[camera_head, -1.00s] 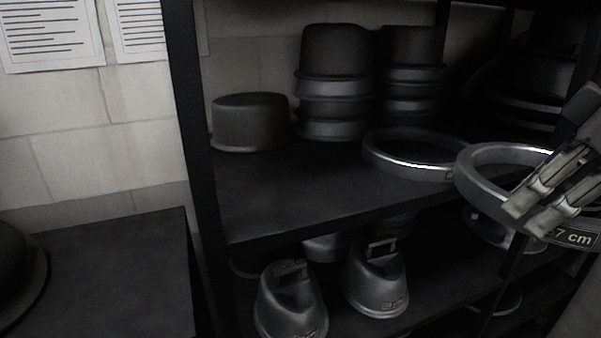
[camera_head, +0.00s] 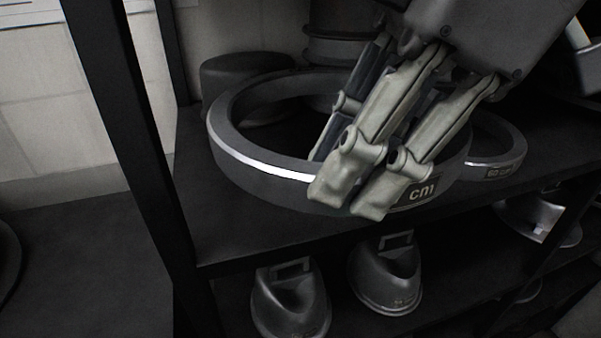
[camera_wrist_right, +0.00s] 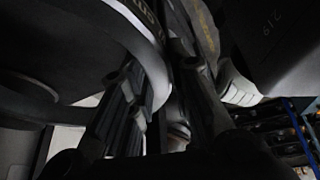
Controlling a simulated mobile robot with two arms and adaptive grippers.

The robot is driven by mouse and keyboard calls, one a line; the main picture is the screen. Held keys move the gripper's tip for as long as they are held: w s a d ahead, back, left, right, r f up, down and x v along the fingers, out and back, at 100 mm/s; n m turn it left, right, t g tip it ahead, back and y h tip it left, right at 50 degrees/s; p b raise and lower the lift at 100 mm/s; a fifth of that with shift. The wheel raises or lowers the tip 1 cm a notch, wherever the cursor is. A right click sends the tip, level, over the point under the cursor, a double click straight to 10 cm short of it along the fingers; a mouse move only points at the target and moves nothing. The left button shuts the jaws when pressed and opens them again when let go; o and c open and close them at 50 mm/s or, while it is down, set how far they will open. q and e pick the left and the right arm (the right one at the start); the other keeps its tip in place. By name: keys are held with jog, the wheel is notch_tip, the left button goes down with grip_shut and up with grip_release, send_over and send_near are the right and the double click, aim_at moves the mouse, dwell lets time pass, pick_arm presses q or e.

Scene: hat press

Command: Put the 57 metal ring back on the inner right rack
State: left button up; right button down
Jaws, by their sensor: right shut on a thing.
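The 57 metal ring (camera_head: 250,162) is a wide grey band with a bright lower edge. Its label shows "cm", and the number is hidden behind a finger. My right gripper (camera_head: 348,182) is shut on the front wall of this ring, with fingers inside and outside the band. The ring is over the left part of the rack shelf (camera_head: 215,235); I cannot tell whether it touches the shelf. In the right wrist view the ring (camera_wrist_right: 128,28) shows close up beside the fingers. My left gripper is not in view.
Another ring (camera_head: 508,152), marked 60 cm, lies just right of the held ring. A dark round block (camera_head: 240,75) and a stack of dark forms (camera_head: 340,40) stand behind. A black post (camera_head: 125,130) rises at left. Metal hat forms (camera_head: 290,305) sit on the shelf below.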

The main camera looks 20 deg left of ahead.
jog(key=w+a+f+p, duration=0.1)
jog(key=w+a+f, duration=0.1)
jog(key=w+a+f+p, duration=0.1)
jog(key=w+a+f, duration=0.1)
jog(key=w, duration=0.1)
jog(key=w+a+f+p, duration=0.1)
jog(key=w+a+f, duration=0.1)
jog(key=w+f, duration=0.1)
jog(key=shift+a+f+p, duration=0.1)
jog(key=shift+a+p, duration=0.05)
jog(key=shift+p, duration=0.15)
jog(key=f, duration=0.1)
jog(key=f+p, duration=0.1)
jog(key=w+f+p, duration=0.1)
jog(key=f, duration=0.1)
jog(key=shift+a, duration=0.3)
jog(key=shift+f, duration=0.15)
jog(key=shift+s, duration=0.1)
jog(key=c, duration=1.3)
grip_release()
jog(key=shift+f, duration=0.15)
